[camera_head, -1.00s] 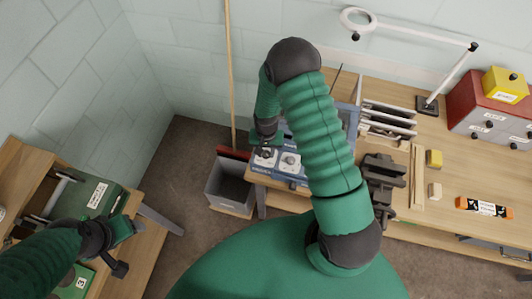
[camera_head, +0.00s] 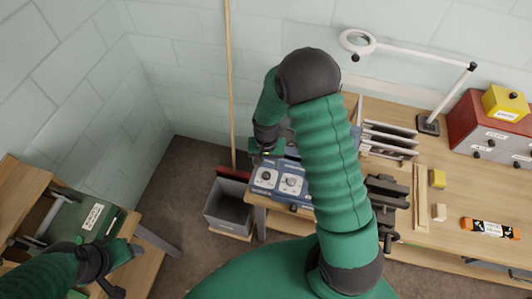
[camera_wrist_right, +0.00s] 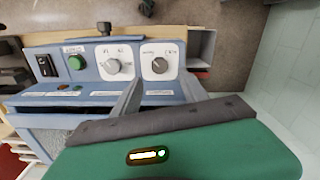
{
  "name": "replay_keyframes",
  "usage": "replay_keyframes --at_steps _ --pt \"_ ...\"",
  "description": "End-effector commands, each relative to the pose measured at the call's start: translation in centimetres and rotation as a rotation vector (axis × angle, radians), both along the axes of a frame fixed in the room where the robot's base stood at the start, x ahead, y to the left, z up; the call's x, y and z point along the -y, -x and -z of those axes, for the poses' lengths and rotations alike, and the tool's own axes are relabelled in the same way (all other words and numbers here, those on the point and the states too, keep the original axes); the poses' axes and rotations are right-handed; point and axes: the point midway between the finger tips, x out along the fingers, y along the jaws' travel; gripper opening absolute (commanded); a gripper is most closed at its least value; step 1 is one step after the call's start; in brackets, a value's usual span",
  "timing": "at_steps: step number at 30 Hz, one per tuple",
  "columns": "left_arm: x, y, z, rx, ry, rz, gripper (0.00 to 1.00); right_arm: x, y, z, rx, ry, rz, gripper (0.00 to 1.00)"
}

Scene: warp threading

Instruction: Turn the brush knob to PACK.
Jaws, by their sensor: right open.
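A blue control panel (camera_head: 278,194) with two knobs on white dials stands at the left end of the workbench. In the right wrist view the left knob (camera_wrist_right: 112,66) and the right knob (camera_wrist_right: 158,65) both show. The print is too small to tell which is the brush knob or where it points. My right gripper (camera_head: 267,153) is behind the panel in the head view, apart from the knobs. Its open fingers (camera_wrist_right: 160,85) show in the wrist view with nothing between them. My left gripper (camera_head: 132,252) hangs over the left table; its opening is unclear.
The panel also carries a green button (camera_wrist_right: 77,62) and a black switch (camera_wrist_right: 46,66). A grey bin (camera_head: 229,207) stands on the floor left of the bench. A wooden pole (camera_head: 230,90) leans by the wall.

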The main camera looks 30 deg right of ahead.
Motion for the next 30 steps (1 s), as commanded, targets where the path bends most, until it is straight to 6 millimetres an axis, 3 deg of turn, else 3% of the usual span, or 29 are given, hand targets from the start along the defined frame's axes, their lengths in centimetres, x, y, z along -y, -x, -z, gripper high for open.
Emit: replay_keyframes --at_steps 6,12,27,30 --pt "0.0 0.0 1.8 0.0 0.0 0.0 0.65 0.1 -0.3 -6.1 0.007 0.001 0.0 0.51" --pt "0.0 0.0 2.3 0.0 0.0 0.0 0.65 0.0 -0.2 -9.5 0.002 0.0 -0.001 0.51" --pt "0.0 0.0 2.3 0.0 0.0 0.0 0.65 0.0 -0.1 -10.0 -0.001 -0.001 -0.001 0.51" --pt "0.0 0.0 4.2 0.001 0.0 0.0 0.65 -0.9 0.6 -8.5 0.017 0.003 -0.053 0.51"
